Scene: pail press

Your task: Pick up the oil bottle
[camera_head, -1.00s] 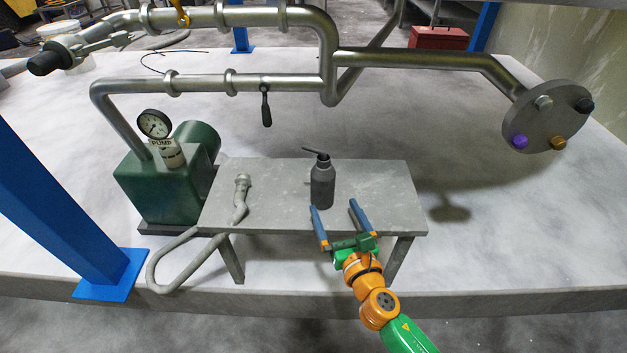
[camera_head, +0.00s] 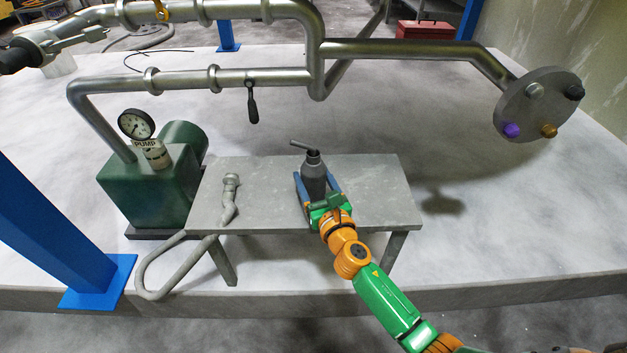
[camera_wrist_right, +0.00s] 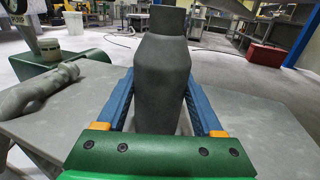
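The oil bottle (camera_head: 313,172) is dark grey with a narrow neck and a spout angled to the left. It stands upright on the grey table (camera_head: 375,185). My right gripper (camera_head: 316,184) has its two blue fingers on either side of the bottle's body. In the right wrist view the bottle (camera_wrist_right: 163,75) stands between the fingers (camera_wrist_right: 160,98). The fingers look spread, and whether they touch the bottle is hard to tell. The bottle's lower part is hidden by the gripper in the head view. My left gripper is not in view.
A grey hose nozzle (camera_head: 230,198) lies on the table left of the bottle. A green pump (camera_head: 150,185) with a gauge stands at the table's left. Steel pipes (camera_head: 190,80) run behind and above. A blue post (camera_head: 55,225) stands at the left. The table's right side is clear.

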